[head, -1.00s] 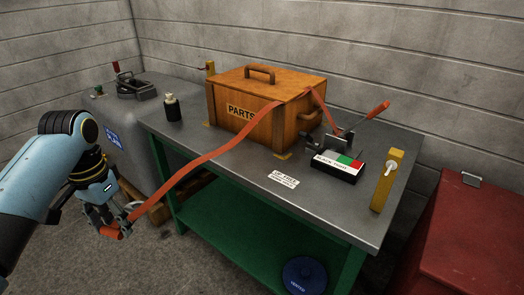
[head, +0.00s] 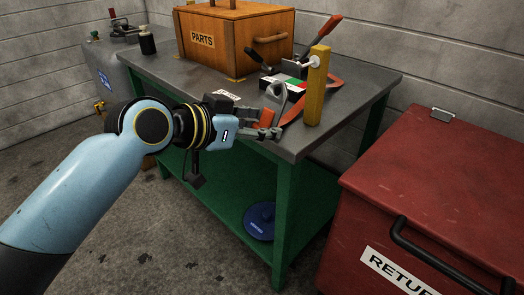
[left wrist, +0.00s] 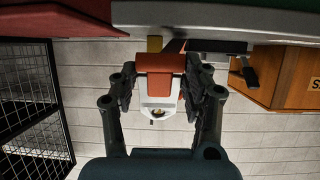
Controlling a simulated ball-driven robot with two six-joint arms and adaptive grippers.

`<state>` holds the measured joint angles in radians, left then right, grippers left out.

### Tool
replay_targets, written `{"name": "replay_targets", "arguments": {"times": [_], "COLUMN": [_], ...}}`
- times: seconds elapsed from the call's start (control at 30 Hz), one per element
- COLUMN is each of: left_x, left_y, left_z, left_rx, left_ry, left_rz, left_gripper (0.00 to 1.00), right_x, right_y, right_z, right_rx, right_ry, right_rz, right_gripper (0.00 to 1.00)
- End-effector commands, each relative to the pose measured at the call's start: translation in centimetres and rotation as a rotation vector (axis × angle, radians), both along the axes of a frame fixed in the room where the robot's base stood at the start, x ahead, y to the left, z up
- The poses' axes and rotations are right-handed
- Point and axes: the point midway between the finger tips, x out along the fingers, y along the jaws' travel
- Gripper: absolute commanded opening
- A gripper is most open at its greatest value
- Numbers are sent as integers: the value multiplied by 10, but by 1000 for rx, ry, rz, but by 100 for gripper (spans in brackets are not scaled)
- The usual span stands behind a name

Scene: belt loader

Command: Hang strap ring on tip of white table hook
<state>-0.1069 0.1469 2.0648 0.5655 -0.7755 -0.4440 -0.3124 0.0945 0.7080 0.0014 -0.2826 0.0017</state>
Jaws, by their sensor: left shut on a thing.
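My left gripper (head: 268,128) is shut on the orange sleeve (head: 269,115) at the end of the orange strap (head: 331,83), above the table's front edge. The grey strap ring (head: 277,91) stands up from the sleeve. In the left wrist view the sleeve (left wrist: 160,63) sits between the fingers, with the pale ring plate (left wrist: 158,88) and its hole beside it. The white table hook (head: 313,62) sticks out left from the yellow post (head: 318,85). The ring appears below and left of the hook tip, apart from it. My right gripper is not in view.
The wooden PARTS crate (head: 202,39) stands at the back of the grey table (head: 180,75). A red bin (head: 430,180) stands right of the table.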

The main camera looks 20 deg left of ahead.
Motion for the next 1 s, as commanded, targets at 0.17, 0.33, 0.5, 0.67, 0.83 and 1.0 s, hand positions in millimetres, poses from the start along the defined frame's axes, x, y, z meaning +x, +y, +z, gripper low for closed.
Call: {"name": "replay_targets", "arguments": {"times": [0.17,0.33,0.5,0.67,0.83,1.0], "left_x": [-20,-23,-15,-5,6,16], "left_y": [-9,-10,-12,-16,-20,-24], "left_z": [23,39,39,38,36,35], "left_rx": [-73,-88,-86,-88,-87,-86], "left_ry": [-189,-239,-238,-238,-237,-235], "left_rz": [25,36,36,36,36,36], "left_gripper": [8,8,8,8,8,8], "right_x": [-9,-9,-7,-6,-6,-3], "right_y": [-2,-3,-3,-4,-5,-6], "right_z": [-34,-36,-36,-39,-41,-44], "right_rx": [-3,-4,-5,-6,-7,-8], "right_ry": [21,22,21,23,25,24], "right_rz": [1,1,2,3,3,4], "right_gripper": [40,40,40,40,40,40]}}
